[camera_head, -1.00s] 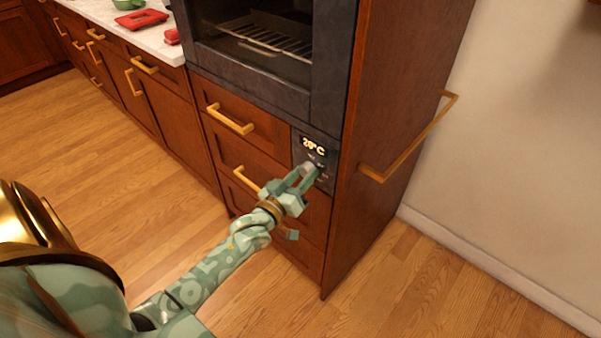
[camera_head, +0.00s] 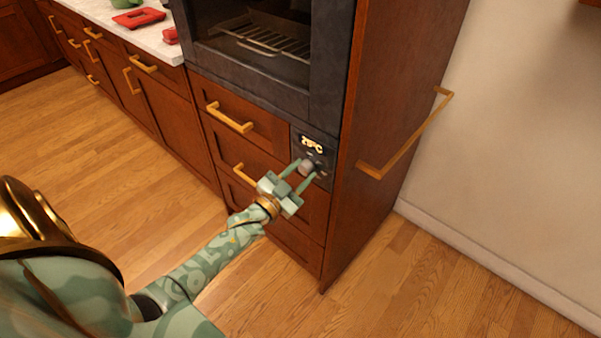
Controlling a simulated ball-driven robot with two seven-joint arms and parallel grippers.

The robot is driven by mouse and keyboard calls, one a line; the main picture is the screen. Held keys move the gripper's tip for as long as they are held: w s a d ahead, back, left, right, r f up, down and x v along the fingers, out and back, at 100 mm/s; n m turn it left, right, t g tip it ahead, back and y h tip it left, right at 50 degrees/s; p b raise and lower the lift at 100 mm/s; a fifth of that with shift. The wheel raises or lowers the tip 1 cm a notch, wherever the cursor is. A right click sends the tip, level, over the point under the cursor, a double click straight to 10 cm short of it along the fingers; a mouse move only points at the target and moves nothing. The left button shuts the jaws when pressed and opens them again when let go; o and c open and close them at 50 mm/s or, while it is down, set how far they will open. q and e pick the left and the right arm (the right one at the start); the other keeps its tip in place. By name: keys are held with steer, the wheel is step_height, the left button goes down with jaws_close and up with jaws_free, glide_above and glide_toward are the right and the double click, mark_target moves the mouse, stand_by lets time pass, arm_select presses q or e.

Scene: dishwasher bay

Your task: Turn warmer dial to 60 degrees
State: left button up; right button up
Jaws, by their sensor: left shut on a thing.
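The warmer's dark control panel (camera_head: 324,150) is set in the wooden cabinet, below the oven and right of the drawers. Its display (camera_head: 312,144) is lit and shows a reading in °C; the digits look like the twenties but are not sharp. The grey dial (camera_head: 307,166) sits below the display. My left gripper (camera_head: 304,173) reaches the panel from the lower left, with its green fingers on either side of the dial, shut on it. My right gripper is not in view.
The oven (camera_head: 270,40) with a wire rack is above the panel. Drawer handles (camera_head: 230,118) stick out left of it, and a long brass bar (camera_head: 405,140) on the cabinet's right side. Red items (camera_head: 140,19) lie on the counter. The wooden floor is clear.

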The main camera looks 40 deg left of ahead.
arm_select(q)
steer(key=shift+m, duration=0.5)
steer(key=o, duration=1)
steer(key=s+p, duration=0.1)
steer(key=s, duration=0.4)
steer(key=s+a+f+p, duration=0.1)
steer(key=s, duration=0.4)
steer(key=s+f+p, duration=0.1)
steer(key=s, duration=0.5)
steer(key=shift+a+f, duration=0.15)
steer(key=shift+f, duration=0.1)
